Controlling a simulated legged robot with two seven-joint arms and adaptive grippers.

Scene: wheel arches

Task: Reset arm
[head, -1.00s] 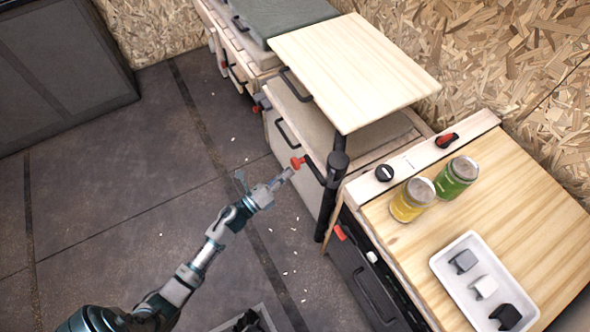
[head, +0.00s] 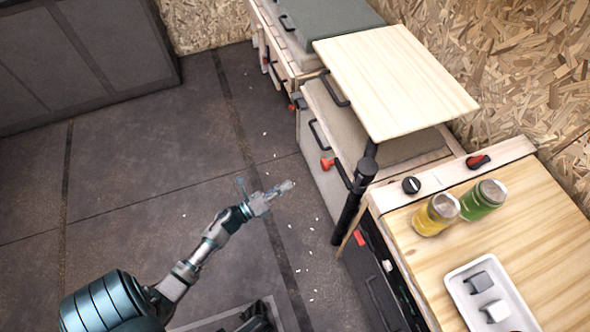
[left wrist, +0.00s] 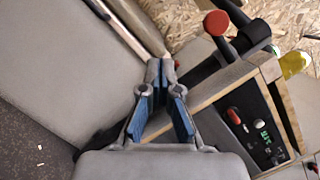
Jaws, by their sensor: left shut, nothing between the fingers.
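My left gripper (head: 285,187) is shut and empty at the end of my left arm in the head view. It hangs above the dark floor, apart from the cabinets on its right. Its closed fingers also show in the left wrist view (left wrist: 160,72), in front of pale cabinet fronts. My right gripper is not in view.
A black post (head: 352,200) stands under a raised wooden board (head: 393,80). Yellow (head: 436,215) and green (head: 483,200) jars and a white tray (head: 462,300) sit on the counter. Open floor (head: 130,190) lies left.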

